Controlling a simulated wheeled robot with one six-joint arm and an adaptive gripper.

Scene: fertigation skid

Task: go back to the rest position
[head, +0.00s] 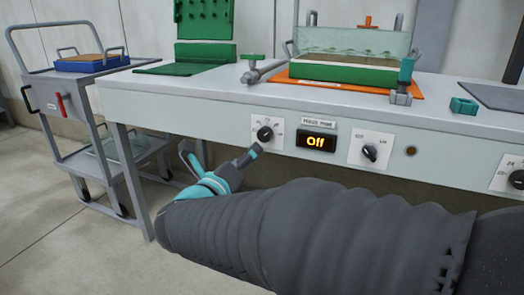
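My gripper (221,154) is in front of the bench's front panel, at the end of my dark sleeved arm. Its two teal-and-grey fingers are spread apart with nothing visible between them. The right fingertip is just below the left black knob (265,134) in the picture; I cannot tell whether it touches the knob or its plate. The display (316,143) beside that knob reads "Off". A second knob (370,152) sits right of the display.
The bench (200,108) carries a green pegboard stand (205,30), a tap (256,72), a clear-walled green tray (345,73) on an orange mat and a small green block (463,106). A grey cart (85,79) with a blue bin stands left. Floor (60,230) at lower left is clear.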

